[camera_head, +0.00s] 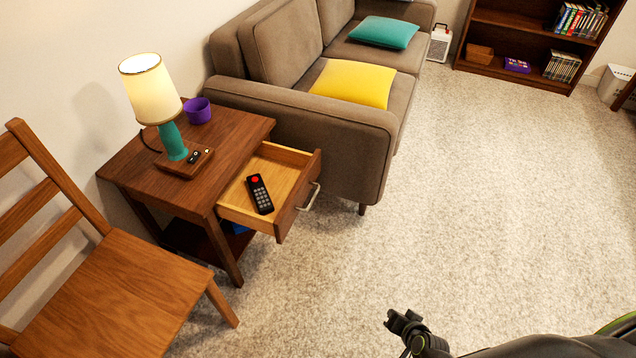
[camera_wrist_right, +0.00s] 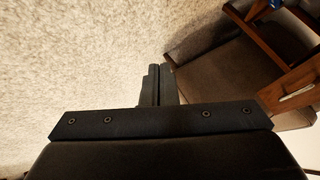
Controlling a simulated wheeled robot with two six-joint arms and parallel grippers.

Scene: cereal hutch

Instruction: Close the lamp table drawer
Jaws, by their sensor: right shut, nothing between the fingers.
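The lamp table (camera_head: 122,166) is dark wood and stands between the chair and the sofa. Its drawer (camera_head: 297,199) is pulled out, with a metal handle (camera_head: 312,197) on its front. A black remote (camera_head: 262,199) with a red button lies inside the drawer. In the right wrist view the drawer front (camera_wrist_right: 284,80) and its handle (camera_wrist_right: 296,95) show at the upper right. My right gripper (camera_head: 398,319) is low in the head view, over the carpet, well apart from the drawer. In the right wrist view my right gripper (camera_wrist_right: 159,72) is shut and empty. My left gripper is not in view.
A wooden chair (camera_head: 115,290) is at the left, close to the table. A brown sofa (camera_head: 290,140) stands right behind the drawer. The carpet (camera_head: 480,200) in front is clear.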

